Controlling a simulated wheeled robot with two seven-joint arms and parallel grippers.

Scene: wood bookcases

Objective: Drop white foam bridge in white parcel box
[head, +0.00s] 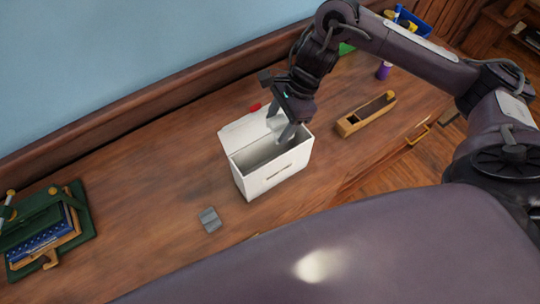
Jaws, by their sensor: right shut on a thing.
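The white parcel box (272,181) stands open-topped on the wooden surface, with its lid or flap (238,129) at the far side. My right gripper (283,127) reaches down over the box opening, its fingers at the far right part of the opening. It is shut on a small white piece (274,121), which looks like the white foam bridge; the fingers and the white box behind make its outline hard to tell. My left gripper is out of view.
A wooden block plane (366,114) lies right of the box, and a small grey block (209,220) lies in front of it. A red thing (255,107) is behind the box. A green stand with books (45,232) is at far left. A purple item (383,71) is at back right.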

